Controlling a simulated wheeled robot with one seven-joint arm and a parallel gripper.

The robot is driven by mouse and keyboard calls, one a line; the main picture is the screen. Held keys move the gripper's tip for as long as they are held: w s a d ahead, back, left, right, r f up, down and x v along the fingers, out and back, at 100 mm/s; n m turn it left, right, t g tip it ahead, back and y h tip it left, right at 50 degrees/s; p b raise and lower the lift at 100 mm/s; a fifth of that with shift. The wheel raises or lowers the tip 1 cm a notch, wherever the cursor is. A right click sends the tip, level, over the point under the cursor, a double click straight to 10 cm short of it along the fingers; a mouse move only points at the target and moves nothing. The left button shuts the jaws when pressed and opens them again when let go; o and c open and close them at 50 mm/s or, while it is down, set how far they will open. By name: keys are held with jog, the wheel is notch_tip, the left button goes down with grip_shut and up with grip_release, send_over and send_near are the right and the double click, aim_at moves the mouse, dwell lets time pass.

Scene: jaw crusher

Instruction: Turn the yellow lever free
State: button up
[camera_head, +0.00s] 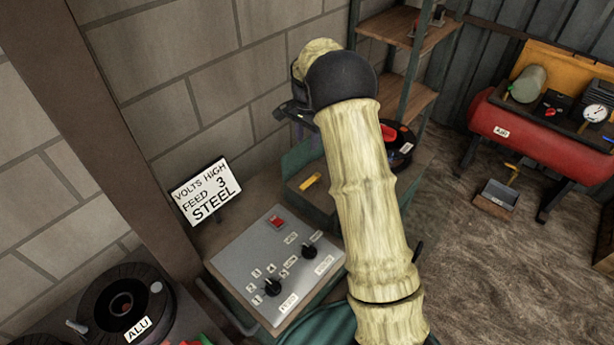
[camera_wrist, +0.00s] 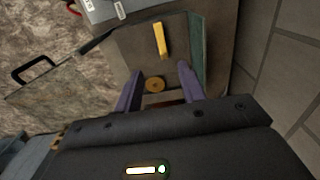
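The yellow lever (camera_head: 310,181) is a short bar on top of a green box-like machine, just left of my arm in the head view. In the wrist view the yellow lever (camera_wrist: 161,40) stands nearly upright in the picture, inside a greyish-brown recess. My gripper (camera_wrist: 159,72) is open, its two purple fingers apart with nothing held between them. The lever shows beyond the fingertips, and I see no contact. A round brass-coloured disc (camera_wrist: 154,85) shows between the fingers. In the head view my arm hides part of the machine.
A grey control panel (camera_head: 262,262) with two black knobs and a red switch stands in front of the machine. A sign (camera_head: 206,190) reads "VOLTS HIGH FEED 3 STEEL". A block wall is behind.

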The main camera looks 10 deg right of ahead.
aim_at(307, 183)
jog(key=shift+f, duration=0.15)
notch_tip(307, 183, down, 17)
jog(key=p, duration=0.4)
jog(key=shift+f+p, duration=0.1)
jog(key=shift+p, duration=0.25)
jog(key=shift+c, duration=0.2)
grip_shut()
